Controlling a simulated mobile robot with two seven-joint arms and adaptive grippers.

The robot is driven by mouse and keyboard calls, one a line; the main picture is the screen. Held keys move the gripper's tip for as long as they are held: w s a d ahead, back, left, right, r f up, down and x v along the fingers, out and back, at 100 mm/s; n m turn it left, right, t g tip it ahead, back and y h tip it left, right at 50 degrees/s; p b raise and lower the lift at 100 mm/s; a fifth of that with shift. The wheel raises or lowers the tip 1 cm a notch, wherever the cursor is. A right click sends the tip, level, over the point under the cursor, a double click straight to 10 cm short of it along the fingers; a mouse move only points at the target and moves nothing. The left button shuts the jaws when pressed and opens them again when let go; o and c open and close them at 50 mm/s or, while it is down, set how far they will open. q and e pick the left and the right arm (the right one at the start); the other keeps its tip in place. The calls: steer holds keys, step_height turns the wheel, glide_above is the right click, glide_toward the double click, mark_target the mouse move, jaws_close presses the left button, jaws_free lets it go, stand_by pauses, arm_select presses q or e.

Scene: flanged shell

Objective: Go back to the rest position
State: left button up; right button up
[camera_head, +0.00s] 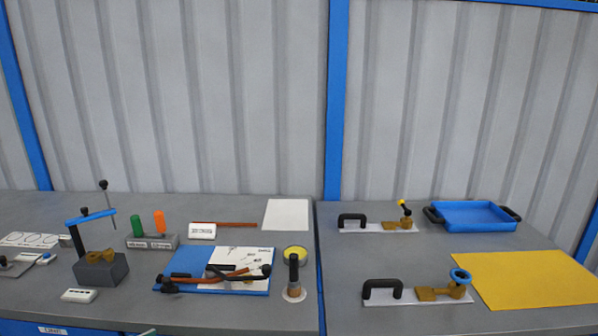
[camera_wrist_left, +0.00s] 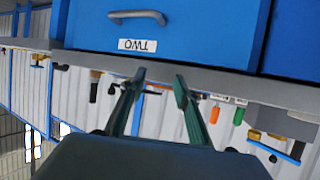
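My left gripper (camera_wrist_left: 160,76) shows in the left wrist view with its two dark green fingers spread apart and nothing between them. That view is upside down. The gripper is in front of the bench edge, near a blue drawer (camera_wrist_left: 165,30) labelled TWO. In the head view only a small pale green tip shows at the bottom edge, left of centre; I cannot tell if it is a fingertip. My right gripper is in neither view.
The grey bench (camera_head: 400,260) holds a clamp stand (camera_head: 100,268), a blue board with tools (camera_head: 262,287), a handled plate (camera_head: 415,295), another handled plate (camera_head: 360,229), a blue tray (camera_head: 470,215) and a yellow sheet (camera_head: 530,278). A blue post (camera_head: 335,100) stands behind.

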arm_select(q)
steer(key=s+d+f+y, duration=0.1)
steer(key=s+d+f, duration=0.6)
steer(key=s+f, duration=0.2)
steer(key=s+d+f+g+y, duration=0.1)
steer(key=s+d+f, duration=0.7)
steer(key=s, duration=0.2)
steer(key=shift+s+f+n+y, duration=0.25)
steer(key=shift+f+n+y, duration=0.05)
steer(key=shift+f, duration=0.05)
